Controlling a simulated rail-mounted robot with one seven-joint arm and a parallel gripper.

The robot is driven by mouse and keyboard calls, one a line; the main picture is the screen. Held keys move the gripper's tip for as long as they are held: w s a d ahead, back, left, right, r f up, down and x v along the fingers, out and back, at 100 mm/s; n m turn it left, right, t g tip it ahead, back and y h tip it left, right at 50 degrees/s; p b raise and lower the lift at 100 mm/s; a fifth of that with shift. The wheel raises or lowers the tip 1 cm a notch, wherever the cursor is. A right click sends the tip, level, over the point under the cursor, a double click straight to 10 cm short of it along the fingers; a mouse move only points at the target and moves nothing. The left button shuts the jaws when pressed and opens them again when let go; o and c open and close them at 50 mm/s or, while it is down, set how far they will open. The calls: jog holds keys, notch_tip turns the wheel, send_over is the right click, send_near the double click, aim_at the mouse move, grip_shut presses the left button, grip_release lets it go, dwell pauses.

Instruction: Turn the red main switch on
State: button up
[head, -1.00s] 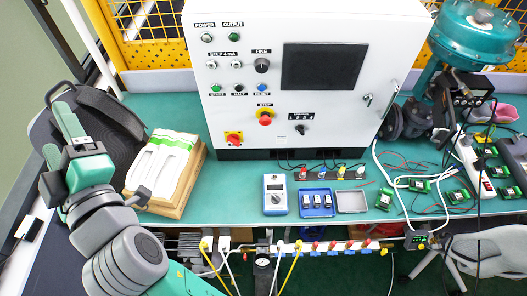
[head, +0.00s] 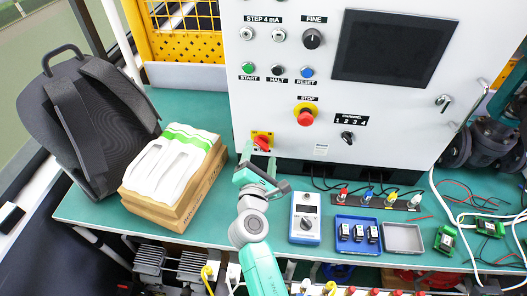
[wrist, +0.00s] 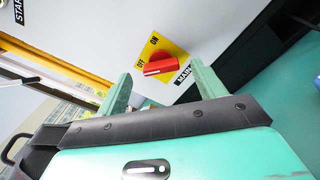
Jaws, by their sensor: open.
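The red main switch (head: 262,142) sits on a yellow plate at the lower left of the white cabinet front. In the wrist view its red handle (wrist: 160,64) lies nearly level in the picture. The white mark on its left end is near the OFF label; the ON label is further up the plate. My gripper (head: 260,158) is just below and in front of the switch in the head view. In the wrist view its two green fingers (wrist: 160,78) are apart and empty, with the switch beyond them, roughly between their tips. No contact shows.
The red STOP button (head: 305,116) and channel knob (head: 347,137) are right of the switch.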

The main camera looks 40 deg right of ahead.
aim_at(261, 144)
jog(key=shift+b+x, duration=0.3)
jog(key=shift+x, duration=1.15)
jog(key=shift+c, duration=0.2)
jog(key=c, duration=1)
jog(key=shift+o, duration=0.2)
